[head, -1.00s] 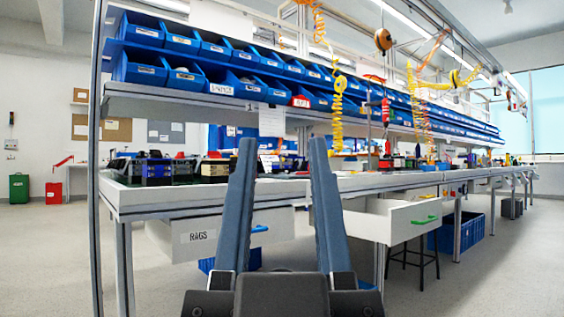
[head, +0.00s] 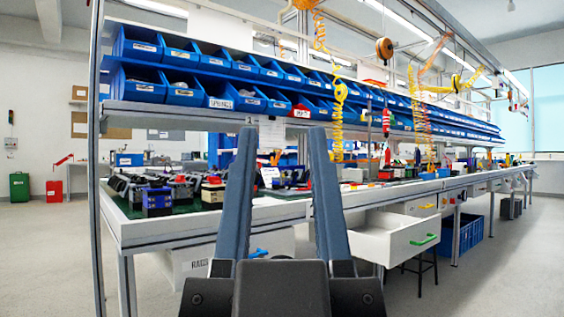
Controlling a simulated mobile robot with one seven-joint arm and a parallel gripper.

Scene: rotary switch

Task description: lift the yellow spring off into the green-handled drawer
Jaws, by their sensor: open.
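My gripper (head: 281,138) is open and empty, its two long blue-grey fingers pointing up and forward in front of the bench. The green-handled drawer (head: 394,240) is a white drawer pulled open under the bench, to the right of my gripper. Its green handle (head: 424,239) is on the front face. Part of its inside shows; the bottom is hidden. I cannot pick out a small yellow spring on the bench for sure; my fingers cover part of the bench. Yellow coiled hoses (head: 340,110) hang above the bench, beyond my right finger.
The workbench (head: 150,229) holds dark fixtures and a blue box (head: 156,202) at left. Blue bins (head: 186,91) line the shelf above. A RAGS drawer with a blue handle (head: 258,253) sits lower left. A stool (head: 420,268) stands under the bench. The right floor is clear.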

